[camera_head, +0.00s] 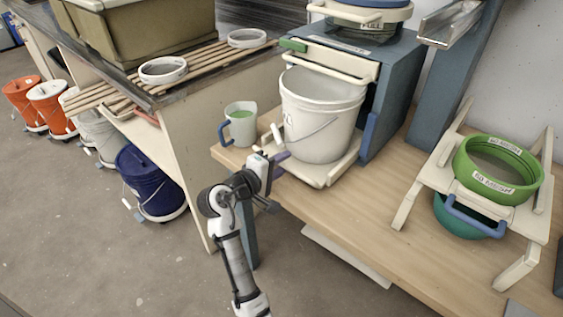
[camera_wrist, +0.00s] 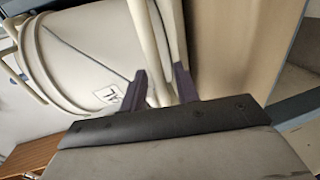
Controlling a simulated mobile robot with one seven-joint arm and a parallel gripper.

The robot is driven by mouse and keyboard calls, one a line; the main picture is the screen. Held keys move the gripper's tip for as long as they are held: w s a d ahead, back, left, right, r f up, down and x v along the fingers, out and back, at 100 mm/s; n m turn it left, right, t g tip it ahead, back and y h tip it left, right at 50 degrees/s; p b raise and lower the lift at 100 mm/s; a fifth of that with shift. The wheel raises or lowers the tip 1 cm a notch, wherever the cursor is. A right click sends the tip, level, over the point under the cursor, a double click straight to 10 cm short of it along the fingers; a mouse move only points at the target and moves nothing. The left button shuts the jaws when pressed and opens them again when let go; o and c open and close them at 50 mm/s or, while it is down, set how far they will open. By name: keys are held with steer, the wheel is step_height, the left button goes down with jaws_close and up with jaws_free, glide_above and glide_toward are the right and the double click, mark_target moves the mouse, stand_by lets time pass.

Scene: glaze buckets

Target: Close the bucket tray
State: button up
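A white bucket (camera_head: 322,115) stands upright on the cream bucket tray (camera_head: 318,172), which sticks out of the front of a blue-grey cabinet (camera_head: 391,112). My gripper (camera_head: 277,163) is at the tray's front left corner, below the bucket. In the wrist view my gripper's two dark fingers (camera_wrist: 161,80) are spread apart, with cream tray bars (camera_wrist: 148,40) close to and between them. I cannot tell whether they touch. The labelled bucket (camera_wrist: 80,55) shows on the left there. The tray's far end is hidden by bucket and cabinet.
A white mug (camera_head: 241,124) with green contents stands just left of the tray. A green ring-shaped tub (camera_head: 498,170) sits on a cream stand at the right, above a teal bowl (camera_head: 468,217). The wooden table (camera_head: 370,210) is clear between tray and stand.

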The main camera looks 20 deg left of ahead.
steer(key=shift+w+d, duration=0.1)
steer(key=shift+w, duration=0.1)
steer(key=shift+c, duration=0.3)
jaws_close()
steer(key=r+x, duration=0.1)
steer(key=x, duration=0.3)
steer(key=p+x, duration=0.1)
steer(key=x, duration=0.4)
steer(key=r+x, duration=0.1)
steer(key=x, duration=0.4)
steer(key=shift+w+r+p, duration=0.3)
steer(key=shift+w+p, duration=0.05)
steer(key=shift+w+d+r, duration=0.15)
steer(key=shift+r, duration=0.05)
